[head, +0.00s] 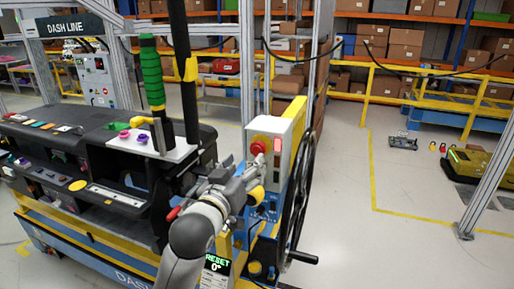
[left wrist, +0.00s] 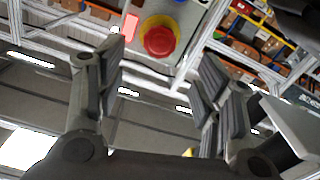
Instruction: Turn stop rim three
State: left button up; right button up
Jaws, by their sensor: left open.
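The red stop button (head: 258,146) sits on the front of a grey control box (head: 285,155) on a post. In the left wrist view, the round red button (left wrist: 158,38) has a yellow ring around it and lies ahead, between the lines of the two fingers. My left gripper (head: 256,172) is just below the button in the head view and partly covers the box front. In the left wrist view my gripper (left wrist: 162,75) is open, with nothing between its fingers. I cannot tell whether it touches the rim. My right gripper is not in view.
A lit pink-red indicator (head: 277,144) is beside the button. A large black handwheel (head: 297,200) stands right of the box. A display (head: 217,264) reads RESET 0°. The dark dashboard module (head: 60,150) is at left. Open floor (head: 350,220) lies to the right.

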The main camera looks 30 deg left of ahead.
aim_at(256, 151)
pick_arm(q)
jog(key=p+x, duration=0.2)
jog(key=x, duration=0.6)
jog(key=shift+p, duration=0.4)
jog(key=shift+w, duration=0.45)
